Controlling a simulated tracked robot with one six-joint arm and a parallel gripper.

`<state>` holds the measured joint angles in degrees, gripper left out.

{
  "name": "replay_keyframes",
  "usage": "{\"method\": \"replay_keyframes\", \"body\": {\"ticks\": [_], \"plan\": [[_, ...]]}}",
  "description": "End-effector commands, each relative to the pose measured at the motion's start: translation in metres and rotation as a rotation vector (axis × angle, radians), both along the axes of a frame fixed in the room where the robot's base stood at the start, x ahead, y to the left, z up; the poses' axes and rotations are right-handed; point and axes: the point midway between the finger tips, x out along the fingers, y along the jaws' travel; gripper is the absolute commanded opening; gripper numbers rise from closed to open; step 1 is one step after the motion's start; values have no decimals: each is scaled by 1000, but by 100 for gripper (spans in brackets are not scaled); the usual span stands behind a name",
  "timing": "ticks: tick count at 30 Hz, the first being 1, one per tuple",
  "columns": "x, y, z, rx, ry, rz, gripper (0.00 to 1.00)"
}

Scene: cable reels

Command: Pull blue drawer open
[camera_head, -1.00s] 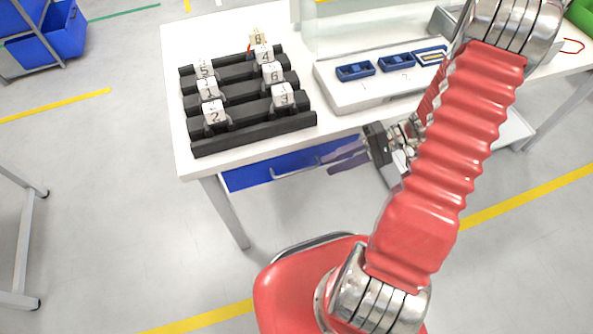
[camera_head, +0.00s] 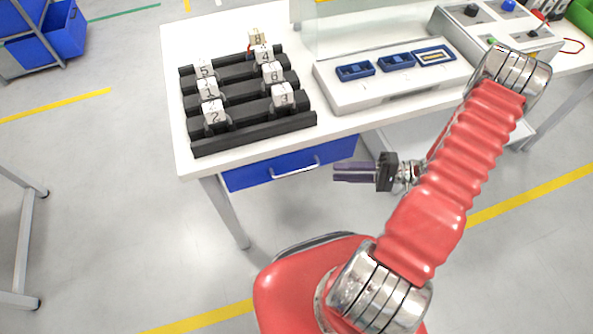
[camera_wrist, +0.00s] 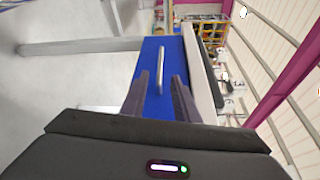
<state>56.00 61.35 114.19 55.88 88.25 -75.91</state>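The blue drawer (camera_head: 240,176) is set under the front edge of the white table and looks closed, its front flush below the top. Its silver bar handle (camera_head: 295,169) runs along the front. In the wrist view the drawer (camera_wrist: 156,52) appears sideways, with the handle (camera_wrist: 160,68) beyond and between my fingers. My gripper (camera_head: 336,172) is in front of the drawer's right part, to the right of the handle and apart from it. In the wrist view my gripper (camera_wrist: 162,82) has its two dark fingers spread with nothing between them.
The white table (camera_head: 180,135) carries a black rack (camera_head: 255,133) with several numbered white blocks and a pale fixture (camera_head: 385,97) with blue parts. A table leg (camera_head: 225,213) stands left of the drawer.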

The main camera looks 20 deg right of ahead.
Motion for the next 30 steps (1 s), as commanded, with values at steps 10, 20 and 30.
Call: {"method": "replay_keyframes", "body": {"ticks": [10, 20, 30], "plan": [[11, 30, -2, 2, 2, 4, 28], [29, 72, -5, 1, 1, 4, 28], [45, 112, -9, 0, 2, 2, 28]]}}
